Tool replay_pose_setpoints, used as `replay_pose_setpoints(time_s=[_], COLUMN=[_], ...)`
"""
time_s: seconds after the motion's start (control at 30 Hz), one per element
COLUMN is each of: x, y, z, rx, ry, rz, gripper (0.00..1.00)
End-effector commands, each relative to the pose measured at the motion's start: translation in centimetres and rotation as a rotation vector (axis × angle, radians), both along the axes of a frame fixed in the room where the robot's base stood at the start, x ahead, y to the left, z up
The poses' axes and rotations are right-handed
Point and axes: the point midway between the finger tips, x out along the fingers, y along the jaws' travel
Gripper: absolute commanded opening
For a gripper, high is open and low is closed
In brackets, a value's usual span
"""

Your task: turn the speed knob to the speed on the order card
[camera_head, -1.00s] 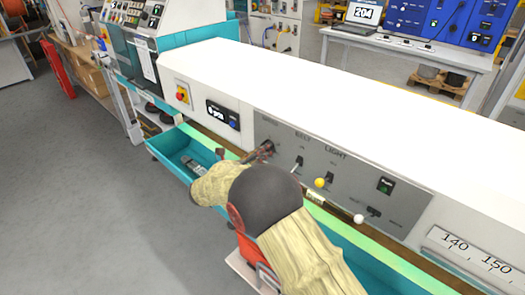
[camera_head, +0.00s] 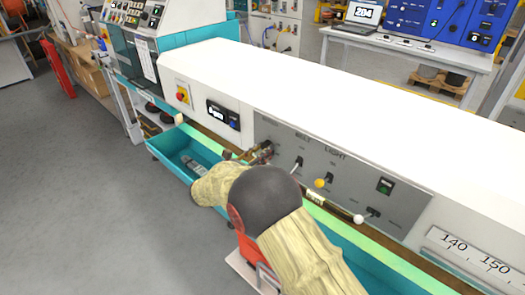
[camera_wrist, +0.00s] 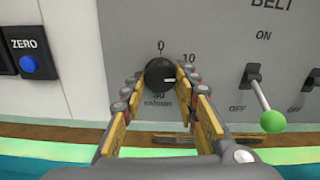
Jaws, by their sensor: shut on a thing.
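The speed knob (camera_wrist: 159,75) is a round black dial on the grey panel, with 0 above it, 10 at upper right and 30 below. My gripper (camera_wrist: 161,80) has one finger on each side of the knob and is shut on it. In the head view my gripper (camera_head: 259,156) is at the panel's left end, and its fingers largely hide the knob. The knob's exact pointer setting is hard to read. I cannot make out an order card in either view.
Right of the knob is the belt switch with a green-tipped lever (camera_wrist: 271,121). Further right are a yellow-tipped lever (camera_head: 319,183) and a white-tipped lever (camera_head: 358,218). A blue ZERO button (camera_wrist: 29,65) is on the left. A teal tray (camera_head: 172,158) runs below the panel.

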Motion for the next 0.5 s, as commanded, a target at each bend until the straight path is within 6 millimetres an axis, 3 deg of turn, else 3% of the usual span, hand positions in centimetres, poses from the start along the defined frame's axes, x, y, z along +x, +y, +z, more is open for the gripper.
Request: replay_pose_setpoints(time_s=[0.5], x=[0.05], y=[0.1], z=[-0.18], rx=[0.311], ry=[-0.307], rz=[0.001], gripper=[0.05])
